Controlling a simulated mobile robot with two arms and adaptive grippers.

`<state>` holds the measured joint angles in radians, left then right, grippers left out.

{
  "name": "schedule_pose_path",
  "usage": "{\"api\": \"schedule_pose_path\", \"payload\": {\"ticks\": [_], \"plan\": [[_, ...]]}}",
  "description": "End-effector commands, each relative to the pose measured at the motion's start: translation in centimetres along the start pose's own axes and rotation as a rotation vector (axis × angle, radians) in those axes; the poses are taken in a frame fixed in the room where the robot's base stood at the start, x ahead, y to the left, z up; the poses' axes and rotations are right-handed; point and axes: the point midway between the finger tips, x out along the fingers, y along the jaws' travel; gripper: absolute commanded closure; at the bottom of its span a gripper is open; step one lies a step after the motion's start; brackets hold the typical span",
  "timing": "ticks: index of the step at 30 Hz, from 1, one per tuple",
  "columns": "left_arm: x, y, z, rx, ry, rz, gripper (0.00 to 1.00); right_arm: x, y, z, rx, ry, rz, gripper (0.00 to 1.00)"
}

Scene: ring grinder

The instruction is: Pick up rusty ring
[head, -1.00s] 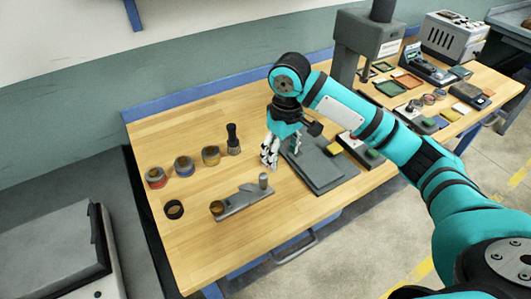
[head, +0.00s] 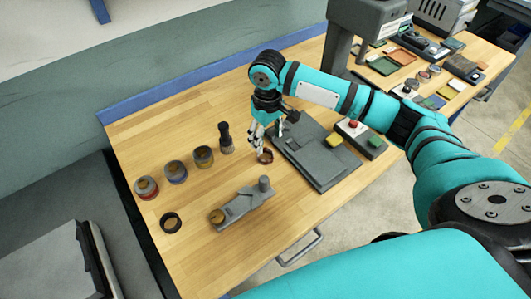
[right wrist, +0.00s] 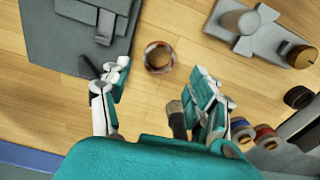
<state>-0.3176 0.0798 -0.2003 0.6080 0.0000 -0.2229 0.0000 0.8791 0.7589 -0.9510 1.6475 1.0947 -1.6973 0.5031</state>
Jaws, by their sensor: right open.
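The rusty ring (head: 265,156) lies flat on the wooden table, beside the grey plate, in the head view. In the right wrist view the brown, rust-streaked ring (right wrist: 159,57) lies just beyond the fingertips, roughly between them. My right gripper (head: 263,142) is above the table, right behind the ring. Its two fingers are spread and empty in the right wrist view (right wrist: 158,75). A dark ring (head: 171,222) lies at the table's left part. My left gripper is not in view.
A grey plate fixture (head: 318,160) is right of the ring. A grey tool with a post (head: 243,203) is in front. A dark-handled brush (head: 225,138) and several small jars (head: 203,156) stand to the left. A button box (head: 361,139) is at right.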

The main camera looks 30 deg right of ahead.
Motion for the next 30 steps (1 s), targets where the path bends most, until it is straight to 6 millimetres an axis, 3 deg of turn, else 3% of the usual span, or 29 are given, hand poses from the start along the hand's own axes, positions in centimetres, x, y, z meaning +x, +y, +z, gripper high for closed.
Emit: {"api": "schedule_pose_path", "payload": {"ticks": [3,12,21,28,30], "plan": [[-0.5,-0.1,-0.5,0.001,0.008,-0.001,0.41,1.7,0.0,0.0,0.000,-0.002,-0.001,0.39],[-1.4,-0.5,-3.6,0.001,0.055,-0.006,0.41,4.1,-0.1,-0.1,0.000,-0.004,-0.001,0.39],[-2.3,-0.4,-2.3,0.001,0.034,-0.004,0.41,7.9,-0.1,-0.4,-0.001,-0.001,0.000,0.39],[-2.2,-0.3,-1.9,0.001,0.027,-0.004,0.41,8.1,-0.1,-0.4,-0.001,0.000,0.000,0.39],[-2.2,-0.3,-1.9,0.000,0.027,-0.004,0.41,8.1,-0.1,-0.4,-0.001,0.000,0.000,0.46]]}}
